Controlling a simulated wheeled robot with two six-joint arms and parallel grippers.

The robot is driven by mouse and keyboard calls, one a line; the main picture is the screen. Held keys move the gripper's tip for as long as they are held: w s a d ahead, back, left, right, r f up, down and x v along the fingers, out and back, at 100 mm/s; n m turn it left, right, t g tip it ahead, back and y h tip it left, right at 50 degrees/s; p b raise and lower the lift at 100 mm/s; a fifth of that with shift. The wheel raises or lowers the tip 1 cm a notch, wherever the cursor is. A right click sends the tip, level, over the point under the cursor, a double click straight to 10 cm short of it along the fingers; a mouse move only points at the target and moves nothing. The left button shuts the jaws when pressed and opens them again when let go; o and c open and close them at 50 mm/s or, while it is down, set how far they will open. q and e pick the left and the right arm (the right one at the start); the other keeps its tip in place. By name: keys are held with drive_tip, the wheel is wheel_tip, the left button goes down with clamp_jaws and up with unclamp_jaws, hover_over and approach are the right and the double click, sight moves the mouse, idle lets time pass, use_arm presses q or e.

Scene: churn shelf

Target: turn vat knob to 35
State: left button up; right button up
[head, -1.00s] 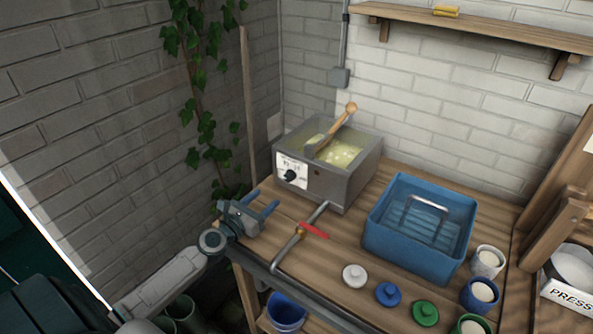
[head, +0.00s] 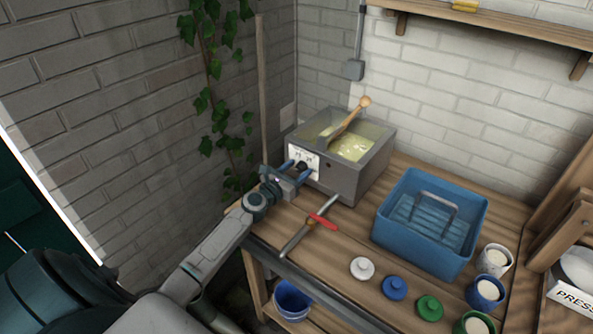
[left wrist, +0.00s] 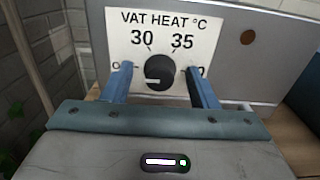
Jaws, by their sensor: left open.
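The vat (head: 345,180) is a grey metal box of pale yellow liquid on the back left of the wooden bench. Its front panel reads "VAT HEAT °C" in the left wrist view, with 30 and 35 clear and the outer marks partly hidden by my fingers. The black round knob (left wrist: 160,72) has a white pointer mark that points left, towards the low end. My left gripper (head: 294,171) is open at the panel. In the left wrist view its blue fingers (left wrist: 159,84) stand either side of the knob, with gaps visible. My right gripper is not in view.
A wooden paddle (head: 350,118) leans in the vat. A pipe with a red-handled valve (head: 323,221) lies in front of it. A blue tray (head: 423,258), several lids and cups stand to the right. Brick walls close off the back and left.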

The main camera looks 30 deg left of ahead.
use_arm(q)
drive_tip(key=shift+c, duration=0.2)
drive_tip(key=c, duration=0.9)
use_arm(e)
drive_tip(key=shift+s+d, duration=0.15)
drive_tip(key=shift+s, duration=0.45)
